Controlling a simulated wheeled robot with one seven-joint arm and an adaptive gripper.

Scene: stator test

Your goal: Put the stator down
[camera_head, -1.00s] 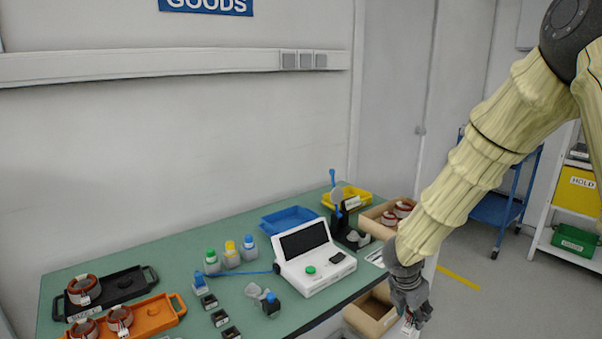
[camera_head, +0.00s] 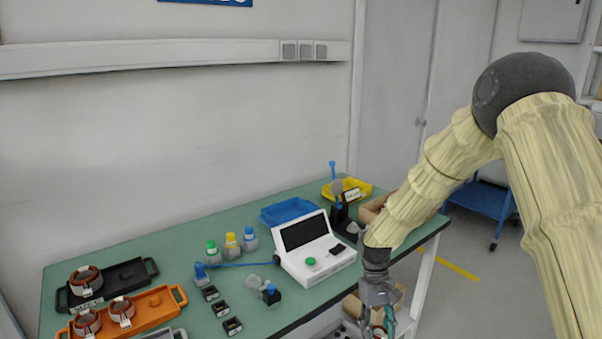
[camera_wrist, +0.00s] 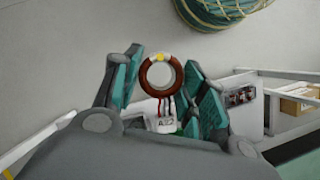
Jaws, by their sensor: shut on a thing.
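My gripper (camera_head: 379,306) is off the table's front right edge in the head view, low in the picture. The tag's writing is hard to read. The held stator is mostly hidden in the head view. Another stator (camera_head: 85,278) sits on the black tray (camera_head: 136,272) at left. Two more stators, one of them here (camera_head: 122,309), sit on the orange tray (camera_head: 177,293).
The green table (camera_head: 190,250) holds a white tester (camera_head: 322,266), bottles (camera_head: 232,246), small black blocks (camera_head: 221,309), a blue bin (camera_head: 290,212) and a yellow bin (camera_head: 357,189). A wooden box (camera_head: 370,212) is partly behind my arm. A blue cart (camera_head: 482,203) stands behind.

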